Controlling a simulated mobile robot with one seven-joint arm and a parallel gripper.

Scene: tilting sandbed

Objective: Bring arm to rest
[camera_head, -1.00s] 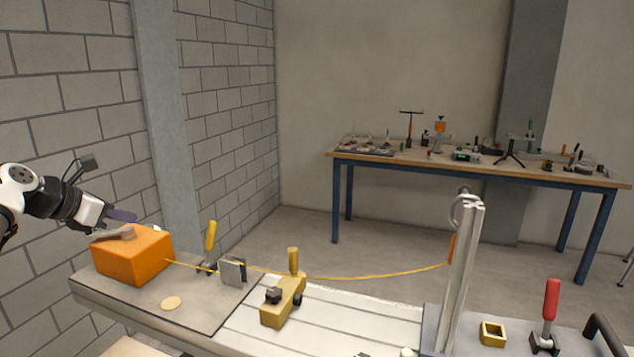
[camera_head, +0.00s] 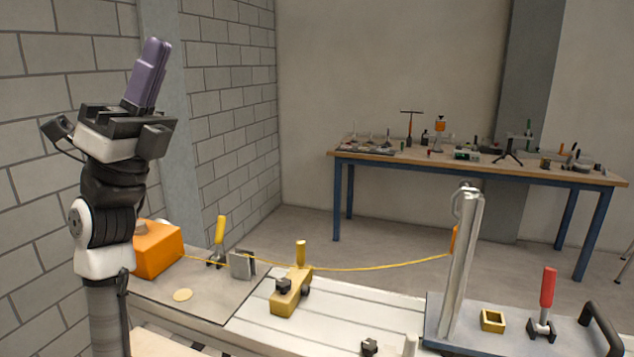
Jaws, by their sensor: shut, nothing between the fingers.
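My gripper (camera_head: 152,48) points up at the upper left, in front of the block wall. Its purple fingers are shut together with nothing between them. My arm rises from the bottom left and stands nearly upright. It hides the left part of the orange box (camera_head: 158,250) on the bench. The gripper is above that box in the picture and apart from everything on the bench.
The bench (camera_head: 190,310) carries a yellow-handled clamp (camera_head: 219,240), a grey bracket (camera_head: 242,265), a yellow block (camera_head: 291,290), a metal post (camera_head: 462,270) and a red-handled clamp (camera_head: 546,305). A yellow cord (camera_head: 350,269) spans box to post. A blue-legged table (camera_head: 480,172) stands behind.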

